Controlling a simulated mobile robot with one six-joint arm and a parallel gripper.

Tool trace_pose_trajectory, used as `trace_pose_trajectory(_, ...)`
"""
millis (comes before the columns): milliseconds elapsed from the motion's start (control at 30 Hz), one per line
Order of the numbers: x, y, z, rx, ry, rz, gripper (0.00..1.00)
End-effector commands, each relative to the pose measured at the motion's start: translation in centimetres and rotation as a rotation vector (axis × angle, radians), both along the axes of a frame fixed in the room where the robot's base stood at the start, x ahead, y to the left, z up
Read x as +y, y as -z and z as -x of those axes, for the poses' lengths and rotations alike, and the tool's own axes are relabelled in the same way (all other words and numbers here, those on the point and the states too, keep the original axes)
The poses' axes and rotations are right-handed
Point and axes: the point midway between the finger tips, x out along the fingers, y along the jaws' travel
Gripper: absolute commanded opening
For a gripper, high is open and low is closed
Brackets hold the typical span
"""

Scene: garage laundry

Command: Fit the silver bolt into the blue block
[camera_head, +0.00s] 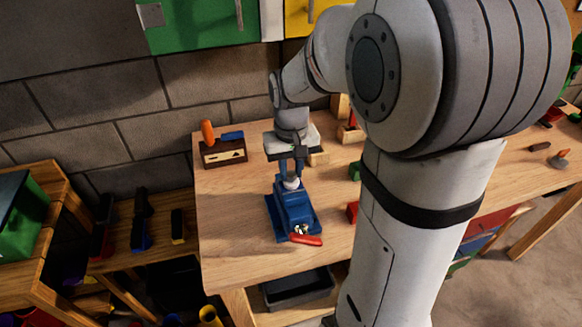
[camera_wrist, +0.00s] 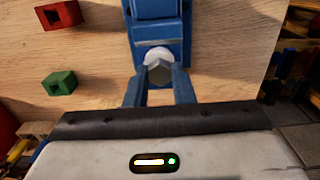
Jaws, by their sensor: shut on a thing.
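The blue block (camera_head: 293,208) stands on a blue base on the wooden table in the head view. The bolt also shows in the head view (camera_head: 291,184), at the block's top. I cannot tell whether its shank is inside a hole; the fingers and head hide it.
A red handle (camera_head: 306,240) lies at the block's front end. A wooden holder (camera_head: 223,152) with orange and blue tools stands at the back left. A green block (camera_wrist: 59,83) and a red block (camera_wrist: 60,14) lie beside the blue block. The table's left part is clear.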

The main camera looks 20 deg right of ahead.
Motion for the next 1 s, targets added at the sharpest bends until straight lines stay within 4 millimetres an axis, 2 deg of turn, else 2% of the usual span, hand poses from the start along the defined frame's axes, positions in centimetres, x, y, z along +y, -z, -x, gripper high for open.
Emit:
trace_pose_trajectory(400,0.01,0.56,-0.01,0.0,0.0,0.0,0.0)
trace_pose_trajectory(433,0.01,0.56,-0.01,0.0,0.0,0.0,0.23)
trace_pose_trajectory(700,0.0,0.56,-0.01,-0.001,0.0,0.0,0.45)
trace_pose_trajectory(733,0.0,0.56,-0.01,-0.001,0.0,0.0,0.47)
trace_pose_trajectory(1000,0.01,0.34,-0.04,-0.002,0.0,0.0,0.48)
